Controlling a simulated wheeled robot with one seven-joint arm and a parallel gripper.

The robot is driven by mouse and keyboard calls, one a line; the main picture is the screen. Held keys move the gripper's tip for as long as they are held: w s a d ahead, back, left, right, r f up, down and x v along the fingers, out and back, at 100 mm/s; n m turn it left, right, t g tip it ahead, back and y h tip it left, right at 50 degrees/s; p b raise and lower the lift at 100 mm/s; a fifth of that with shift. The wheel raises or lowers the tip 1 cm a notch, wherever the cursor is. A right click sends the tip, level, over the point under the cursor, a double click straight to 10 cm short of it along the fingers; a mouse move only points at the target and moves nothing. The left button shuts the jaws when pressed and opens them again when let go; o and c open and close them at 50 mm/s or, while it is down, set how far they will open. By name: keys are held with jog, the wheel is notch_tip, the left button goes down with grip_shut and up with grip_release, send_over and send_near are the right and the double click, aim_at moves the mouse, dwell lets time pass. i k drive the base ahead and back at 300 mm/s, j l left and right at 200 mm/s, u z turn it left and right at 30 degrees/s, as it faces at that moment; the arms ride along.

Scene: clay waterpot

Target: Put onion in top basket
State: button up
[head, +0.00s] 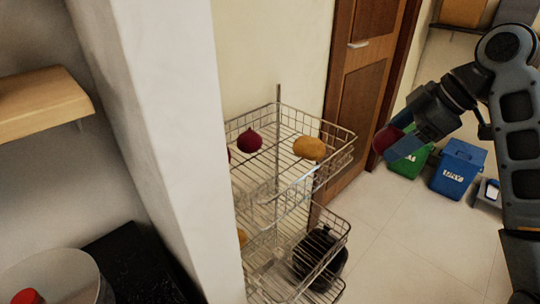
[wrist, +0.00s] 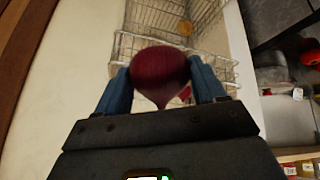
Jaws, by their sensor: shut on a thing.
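My gripper (wrist: 160,92) is shut on a dark red onion (wrist: 160,70), which sits between the two blue fingers in the wrist view. In the head view my gripper (head: 397,147) is at the right, and the held onion (head: 385,139) shows partly behind a finger. The wire rack's top basket (head: 342,160) stands left of my gripper, with a clear gap between them. In it are another red onion (head: 249,140) and a yellow-brown potato-like item (head: 309,148). Part of a further red item shows at the basket's left edge.
A lower basket (head: 335,222) is below, with a black pot (head: 320,252) beside or in it; I cannot tell which. A white wall corner (head: 170,130) stands left of the rack. A wooden door (head: 352,90) is behind. Green and blue bins (head: 458,168) stand on the floor at right.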

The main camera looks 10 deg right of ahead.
aim_at(270, 137)
jog(key=i+l+u, duration=0.35)
jog(key=l, duration=0.2)
jog(key=i+l+u, duration=0.15)
jog(key=l, duration=0.15)
jog(key=i+l+u, duration=0.15)
jog(key=l, duration=0.2)
jog(key=k, duration=0.05)
